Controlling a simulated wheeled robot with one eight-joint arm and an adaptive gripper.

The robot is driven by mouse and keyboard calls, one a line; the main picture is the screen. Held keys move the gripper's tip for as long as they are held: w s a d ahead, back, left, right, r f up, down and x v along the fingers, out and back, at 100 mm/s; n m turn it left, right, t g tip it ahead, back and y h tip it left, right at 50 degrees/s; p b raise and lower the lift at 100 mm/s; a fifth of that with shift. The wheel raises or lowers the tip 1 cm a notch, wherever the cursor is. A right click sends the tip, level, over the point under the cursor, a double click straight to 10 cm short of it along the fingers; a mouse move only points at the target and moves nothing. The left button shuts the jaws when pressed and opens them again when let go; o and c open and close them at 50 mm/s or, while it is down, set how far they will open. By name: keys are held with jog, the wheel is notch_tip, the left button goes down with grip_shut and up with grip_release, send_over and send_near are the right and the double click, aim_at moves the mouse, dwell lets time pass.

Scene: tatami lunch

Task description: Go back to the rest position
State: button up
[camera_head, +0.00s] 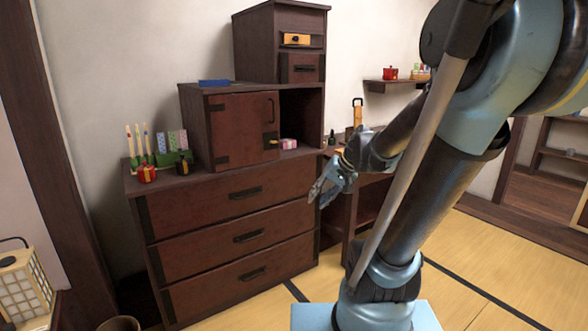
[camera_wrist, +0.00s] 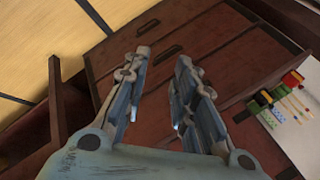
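My gripper (camera_head: 326,188) is in the air in front of the right side of a dark red-brown wooden chest (camera_head: 228,222) with wide drawers. In the wrist view, my gripper (camera_wrist: 156,98) has its two fingers apart with nothing between them. The chest front (camera_wrist: 205,50) with its dark handles shows beyond the fingers. All the chest's wide drawers look shut. My arm reaches across the right half of the head view and hides part of the room behind it.
A lantern (camera_head: 22,285) stands at lower left. Tatami floor (camera_head: 480,255) is clear at right.

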jog(key=s+d+f+h, duration=0.3)
jog(key=s+d, duration=0.2)
jog(key=s, duration=0.2)
jog(key=s+d+f+n+g+h, duration=0.1)
jog(key=s+d+f+h, duration=0.1)
jog(key=s+d+f, duration=0.2)
jog(key=s+d, duration=0.1)
jog(key=s, duration=0.2)
jog(key=shift+s+d+g+h, duration=0.3)
jog(key=shift+s+h, duration=0.05)
jog(key=shift+h, duration=0.05)
jog(key=shift+w+f, duration=0.25)
jog(key=shift+w, duration=0.2)
jog(key=shift+o, duration=0.5)
